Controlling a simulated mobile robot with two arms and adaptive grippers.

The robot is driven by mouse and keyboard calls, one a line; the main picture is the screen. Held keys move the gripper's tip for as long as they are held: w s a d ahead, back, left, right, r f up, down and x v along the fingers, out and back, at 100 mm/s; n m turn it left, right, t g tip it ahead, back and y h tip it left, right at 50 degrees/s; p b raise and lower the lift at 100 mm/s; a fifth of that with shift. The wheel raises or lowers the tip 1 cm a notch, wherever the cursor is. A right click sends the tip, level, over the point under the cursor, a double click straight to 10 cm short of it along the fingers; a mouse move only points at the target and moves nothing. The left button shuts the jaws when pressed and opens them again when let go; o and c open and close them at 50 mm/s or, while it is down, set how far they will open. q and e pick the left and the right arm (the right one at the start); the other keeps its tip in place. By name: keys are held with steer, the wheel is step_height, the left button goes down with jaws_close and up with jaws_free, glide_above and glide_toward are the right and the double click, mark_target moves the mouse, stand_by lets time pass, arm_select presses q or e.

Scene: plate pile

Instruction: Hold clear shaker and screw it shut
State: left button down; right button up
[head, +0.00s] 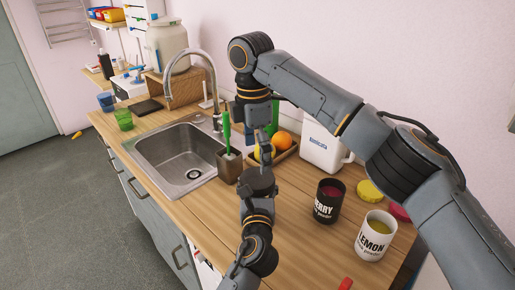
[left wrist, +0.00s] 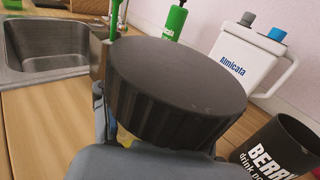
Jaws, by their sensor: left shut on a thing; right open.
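A black ribbed lid (left wrist: 172,85) fills the middle of the left wrist view, top side up and slightly tilted in the picture. It hides nearly all of whatever is under it, so I cannot make out the clear shaker's body or how tightly the lid sits. My left gripper (left wrist: 150,160) is shut on the shaker below the lid; its fingertips are mostly hidden. In the head view my left arm comes up from the bottom edge over the counter. My right gripper (head: 263,142) is open, points down, and is just beyond and above the left wrist. I cannot tell whether it touches the lid.
A black berry powder tub (head: 327,201) and a white lemon powder tub (head: 375,237) stand at the right. A white Almicata jug (head: 322,152) and a tray with an orange (head: 282,140) stand behind. A sink (head: 180,155) and a brown brush holder (head: 229,166) are to the left.

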mark_target(258, 177)
steer(key=n, duration=0.4)
steer(key=shift+r+n, duration=0.3)
steer(key=shift+r, duration=0.05)
steer(key=n, duration=0.5)
steer(key=shift+s+r+y, duration=0.1)
steer(key=shift+r+y, duration=0.25)
steer(key=shift+y, duration=0.05)
steer(key=shift+f, duration=4)
steer(key=c, duration=1.2)
steer(key=m, duration=0.4)
steer(key=shift+m, duration=0.3)
steer(key=shift+c, duration=0.2)
